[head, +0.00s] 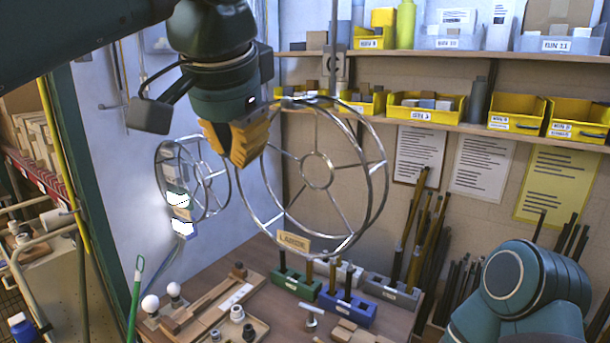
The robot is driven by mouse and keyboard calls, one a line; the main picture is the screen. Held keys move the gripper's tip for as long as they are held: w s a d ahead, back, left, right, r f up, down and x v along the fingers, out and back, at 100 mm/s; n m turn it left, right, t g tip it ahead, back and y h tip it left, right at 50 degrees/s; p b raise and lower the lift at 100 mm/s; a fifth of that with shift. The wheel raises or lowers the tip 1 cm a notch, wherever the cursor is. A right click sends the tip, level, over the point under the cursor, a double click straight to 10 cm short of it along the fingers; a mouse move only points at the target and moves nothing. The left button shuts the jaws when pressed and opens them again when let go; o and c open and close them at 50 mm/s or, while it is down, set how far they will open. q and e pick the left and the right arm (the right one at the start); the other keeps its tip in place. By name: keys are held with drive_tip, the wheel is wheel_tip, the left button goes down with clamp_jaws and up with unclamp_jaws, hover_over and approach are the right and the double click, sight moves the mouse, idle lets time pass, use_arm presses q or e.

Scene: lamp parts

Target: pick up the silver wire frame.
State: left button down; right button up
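The silver wire frame (318,170) is two large rings joined by spokes around a small hub ring. It stands upright in the air at centre, below a thin vertical rod or cord, and appears to hang. My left gripper (238,150) points down with its yellow fingers at the frame's upper left rim. The fingers overlap the rim in the picture and hide part of it. I cannot tell whether they touch or hold it. A smaller wire frame (195,178) shows on the shiny left wall and may be a reflection. My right gripper is out of view; only my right arm shows.
A wooden bench (240,265) below holds a parts tray (215,310), a green block (297,283), a blue block (347,308) and a "LARGE" sign (293,241). Shelves with yellow bins (425,107) line the back wall. Rods (412,230) stand at right.

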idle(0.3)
use_arm(q)
wheel_tip(320, 180, up, 8)
drive_tip(key=shift+w+r+p, duration=0.1)
drive_tip(key=shift+r+p, duration=0.1)
drive_tip(key=shift+p, duration=0.1)
drive_tip(key=shift+r, duration=0.8)
idle(0.4)
